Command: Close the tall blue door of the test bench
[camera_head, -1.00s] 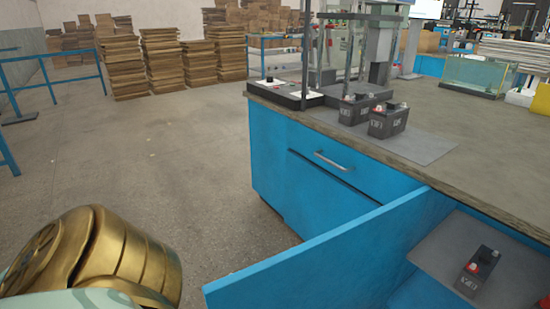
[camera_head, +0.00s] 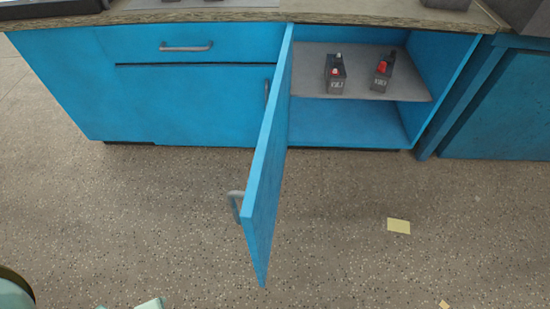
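The tall blue door (camera_head: 262,170) of the test bench (camera_head: 200,85) stands open and juts out from the bench front toward me. Its grey handle (camera_head: 235,206) is on the door's left face near the free edge. The open compartment right of the door has a grey shelf (camera_head: 410,90) with two small dark batteries, one on the left (camera_head: 335,75) and one on the right (camera_head: 383,72). Neither gripper can be made out; only pale green and dark parts of my own body show at the bottom left.
A closed drawer with a grey handle (camera_head: 186,47) and a closed blue front are left of the door. Another blue unit (camera_head: 497,105) stands at the right. The speckled floor is clear except for a yellow paper (camera_head: 398,226) and a small scrap (camera_head: 444,304).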

